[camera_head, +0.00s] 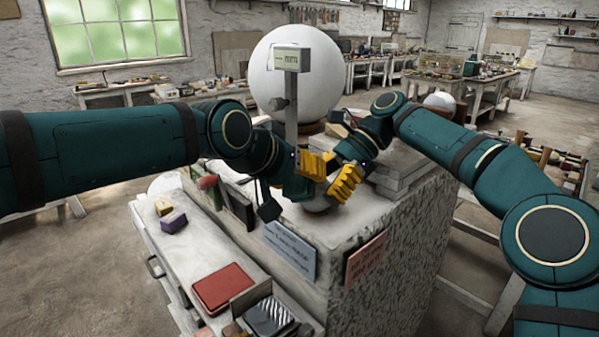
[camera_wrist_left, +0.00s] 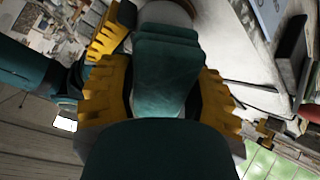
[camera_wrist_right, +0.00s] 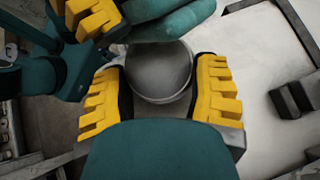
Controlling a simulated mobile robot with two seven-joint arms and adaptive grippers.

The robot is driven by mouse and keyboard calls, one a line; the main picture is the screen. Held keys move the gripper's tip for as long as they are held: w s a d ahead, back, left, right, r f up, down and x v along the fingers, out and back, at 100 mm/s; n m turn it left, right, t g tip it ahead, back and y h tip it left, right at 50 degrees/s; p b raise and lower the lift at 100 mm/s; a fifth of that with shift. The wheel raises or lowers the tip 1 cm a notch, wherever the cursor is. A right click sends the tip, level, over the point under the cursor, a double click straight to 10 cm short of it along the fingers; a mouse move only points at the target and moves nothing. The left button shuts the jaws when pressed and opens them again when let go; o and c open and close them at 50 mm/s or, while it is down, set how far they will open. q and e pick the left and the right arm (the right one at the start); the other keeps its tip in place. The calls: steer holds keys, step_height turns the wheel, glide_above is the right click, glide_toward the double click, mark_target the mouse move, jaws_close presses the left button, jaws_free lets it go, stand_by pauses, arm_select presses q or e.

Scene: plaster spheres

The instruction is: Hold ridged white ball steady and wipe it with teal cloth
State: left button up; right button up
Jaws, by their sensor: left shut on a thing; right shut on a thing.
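The white ball (camera_wrist_right: 160,72) sits between the fingers of my right gripper (camera_wrist_right: 162,90), which is shut on it. It looks grey in the right wrist view, and I cannot make out ridges. In the head view the ball (camera_head: 317,204) shows low at the stone block's top, under the yellow fingers of my right gripper (camera_head: 343,184). My left gripper (camera_wrist_left: 165,90) is shut on the folded teal cloth (camera_wrist_left: 167,62). The cloth also shows in the right wrist view (camera_wrist_right: 172,22), against or just over the ball's upper edge; contact is unclear. In the head view the left gripper (camera_head: 314,164) is close beside the right.
A large white sphere (camera_head: 293,75) stands behind, with a post-mounted display (camera_head: 291,60) in front. The stone block (camera_head: 385,255) bears blue (camera_head: 290,250) and red (camera_head: 366,257) cards.

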mark_target(293, 191)
arm_select(q)
steer(key=shift+s+f, duration=1.1)
steer(key=shift+s, duration=0.3)
steer(key=shift+w+r, duration=0.7)
steer(key=shift+w, duration=0.2)
steer(key=shift+w+r, duration=0.7)
steer(key=shift+w, duration=0.15)
arm_select(e)
steer(key=shift+f, duration=0.1)
arm_select(q)
steer(key=shift+s, duration=0.1)
steer(key=shift+s+a+f, duration=0.1)
steer(key=shift+s+a, duration=0.1)
steer(key=shift+s, duration=0.4)
steer(key=shift+s+a+f, duration=0.1)
steer(key=shift+s+a, duration=0.1)
steer(key=shift+s, duration=0.4)
